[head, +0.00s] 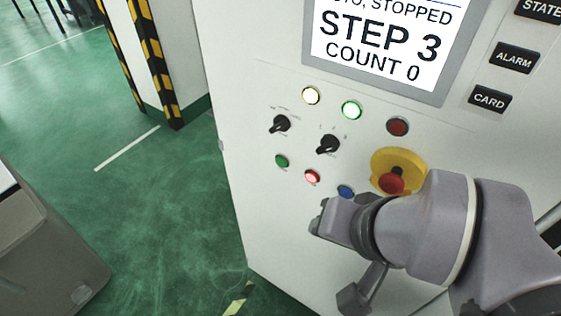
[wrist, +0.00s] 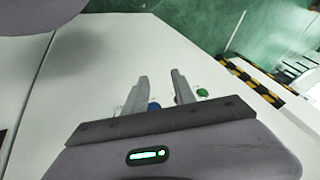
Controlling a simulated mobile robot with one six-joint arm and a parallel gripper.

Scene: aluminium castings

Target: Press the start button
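The control panel (head: 290,220) carries a small green button (head: 282,161), a lit red button (head: 312,177) and a blue button (head: 345,191) in its lowest row. No start label is readable, so I cannot tell for sure which is the start button. My gripper (head: 321,215) is just below the blue button in the head view, apparently close to the panel; contact cannot be told. In the wrist view my gripper (wrist: 159,76) has its two fingers apart with nothing held. The blue button (wrist: 154,106) shows between them, the green button (wrist: 202,92) right of the right finger.
A yellow-backed red emergency stop (head: 391,184) sits close above my wrist. Two black selector knobs (head: 328,144) and a row of lamps (head: 351,110) are higher up. The screen (head: 385,40) reads STEP 3, COUNT 0, STOPPED. Green floor lies open at left.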

